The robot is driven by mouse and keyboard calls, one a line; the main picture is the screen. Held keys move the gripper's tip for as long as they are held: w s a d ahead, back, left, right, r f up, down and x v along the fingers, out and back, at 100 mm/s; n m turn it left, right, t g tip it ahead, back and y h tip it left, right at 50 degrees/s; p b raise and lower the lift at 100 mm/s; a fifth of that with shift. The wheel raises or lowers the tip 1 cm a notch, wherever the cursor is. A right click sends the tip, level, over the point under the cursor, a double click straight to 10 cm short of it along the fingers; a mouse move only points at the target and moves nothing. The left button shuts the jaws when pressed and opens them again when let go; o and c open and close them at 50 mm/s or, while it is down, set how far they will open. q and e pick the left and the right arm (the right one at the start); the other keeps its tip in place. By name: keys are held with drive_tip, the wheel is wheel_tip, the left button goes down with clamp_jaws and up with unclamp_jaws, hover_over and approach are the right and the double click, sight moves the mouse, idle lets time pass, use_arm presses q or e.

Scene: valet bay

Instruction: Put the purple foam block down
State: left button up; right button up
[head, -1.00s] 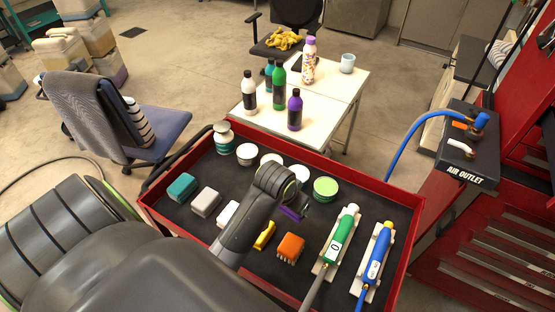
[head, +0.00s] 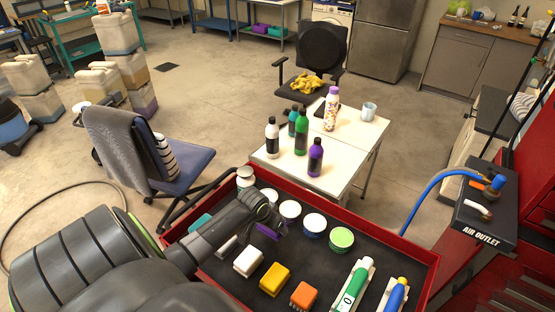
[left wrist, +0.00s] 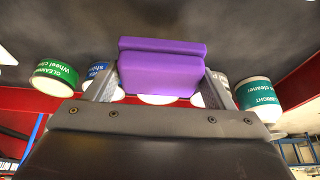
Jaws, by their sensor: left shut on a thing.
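The purple foam block (head: 268,231) is held in my left gripper (head: 279,228) over the dark-lined red tray (head: 415,262). In the left wrist view the purple block (left wrist: 160,72) sits between the two fingers, which are shut on it. It appears to be above the tray floor, but the exact height is hard to tell. My arm hides part of the tray's left side. My right gripper is not in view.
White (head: 248,261), yellow (head: 274,279) and orange (head: 303,295) blocks lie in front of the gripper. Round tins, including a green-topped one (head: 341,238), line the back. Bottles stand on a white table (head: 330,165) behind.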

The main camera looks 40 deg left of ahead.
sight(271, 240)
use_arm(q)
drive_tip(key=shift+f, duration=2.7)
drive_tip(key=o, duration=1)
drive_tip(key=shift+f, duration=0.1)
drive_tip(key=shift+r, duration=0.2)
drive_tip(key=shift+v, duration=5.95)
